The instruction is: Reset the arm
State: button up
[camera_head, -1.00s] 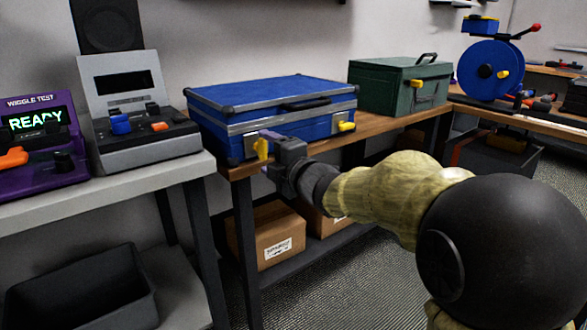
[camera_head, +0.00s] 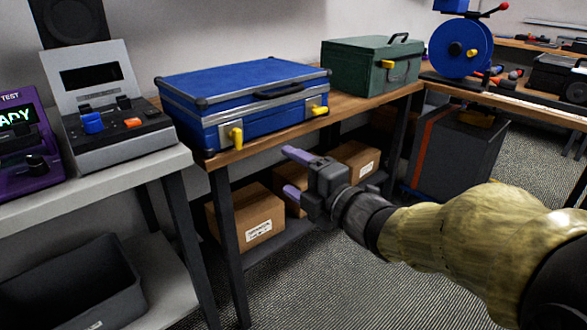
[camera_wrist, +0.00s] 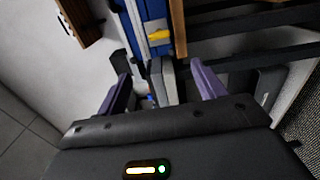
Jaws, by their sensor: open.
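My gripper (camera_head: 290,172) is open and empty, with two purple fingers apart. In the head view it hangs in front of the wooden bench (camera_head: 219,158), a little below and right of the blue case's front. The fingers also show spread in the wrist view (camera_wrist: 160,90), with nothing between them. The blue case (camera_head: 240,80) lies closed on the bench. Its left yellow latch (camera_head: 236,138) hangs down and its right yellow latch (camera_head: 319,110) is at the front right. In the wrist view part of the blue case (camera_wrist: 153,12) and a yellow latch (camera_wrist: 160,36) show.
A green toolbox (camera_head: 360,66) stands right of the case. Cardboard boxes (camera_head: 255,215) sit on the shelf below. A grey console (camera_head: 110,125) and purple tester (camera_head: 20,160) stand on the left table. A blue reel (camera_head: 462,48) is at the back right. The floor in front is clear.

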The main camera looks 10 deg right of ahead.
dwell(0.3)
jog(key=d+f+m+g+h+p, duration=0.4)
jog(key=d+f+m+h+p, duration=0.35)
jog(key=m, duration=0.75)
jog(key=s+f+m+g+h+p, duration=0.3)
jog(key=s+f+m+g, duration=0.5)
jog(key=s+m, duration=0.3)
notch_tip(320, 180, up, 38)
jog(key=s+n+p, duration=0.1)
jog(key=p, duration=3.6)
jog(key=shift+p, duration=0.3)
jog(key=shift+d+y, duration=0.1)
jog(key=shift+y, duration=0.15)
jog(key=shift+c, duration=0.4)
